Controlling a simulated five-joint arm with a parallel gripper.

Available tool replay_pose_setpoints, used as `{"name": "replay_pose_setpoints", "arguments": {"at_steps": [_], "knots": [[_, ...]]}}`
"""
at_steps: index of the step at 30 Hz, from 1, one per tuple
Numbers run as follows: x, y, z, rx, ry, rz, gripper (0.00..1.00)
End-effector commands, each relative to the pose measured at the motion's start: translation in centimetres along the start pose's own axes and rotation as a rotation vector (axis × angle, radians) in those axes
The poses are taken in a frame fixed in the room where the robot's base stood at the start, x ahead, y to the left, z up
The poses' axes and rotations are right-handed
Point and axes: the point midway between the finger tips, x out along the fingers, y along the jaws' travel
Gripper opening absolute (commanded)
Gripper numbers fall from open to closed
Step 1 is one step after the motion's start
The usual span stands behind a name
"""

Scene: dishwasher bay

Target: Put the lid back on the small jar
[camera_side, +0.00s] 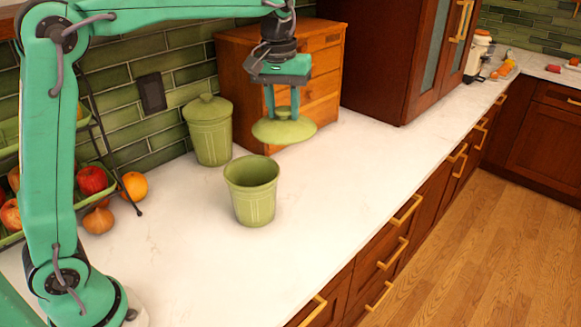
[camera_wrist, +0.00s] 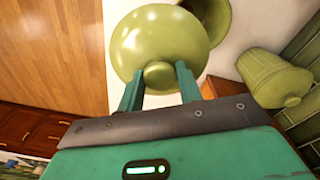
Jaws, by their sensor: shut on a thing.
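My gripper (camera_side: 283,103) is shut on the knob of a round green lid (camera_side: 284,131). It holds the lid level in the air, above the counter and to the upper right of the open jar. The small green jar (camera_side: 252,191) stands upright on the counter with its mouth uncovered. In the wrist view the lid (camera_wrist: 160,38) shows between and beyond the fingertips of my gripper (camera_wrist: 158,76). There the lid hides part of the open jar (camera_wrist: 211,14).
A lidded green jar (camera_side: 209,130) stands behind the open jar, by the tiled wall. A wooden drawer box (camera_side: 317,85) stands behind my gripper. A fruit rack (camera_side: 75,185) and an orange (camera_side: 134,186) are at the left. The white counter (camera_side: 340,190) is clear at the right.

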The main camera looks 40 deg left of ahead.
Motion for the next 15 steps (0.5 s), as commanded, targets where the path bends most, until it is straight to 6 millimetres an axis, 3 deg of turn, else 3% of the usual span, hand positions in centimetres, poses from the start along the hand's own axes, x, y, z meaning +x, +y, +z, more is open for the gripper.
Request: {"name": "replay_pose_setpoints", "arguments": {"at_steps": [3,9,11,15], "knots": [[-0.1,-3.5,-0.4,-0.075,0.004,-0.003,0.0],[-0.1,-7.6,-0.3,-0.166,0.005,-0.009,0.0],[-0.1,-8.6,-0.3,-0.188,0.006,-0.011,0.0],[2.1,-8.5,-0.1,-0.184,0.002,-0.012,0.0]]}}
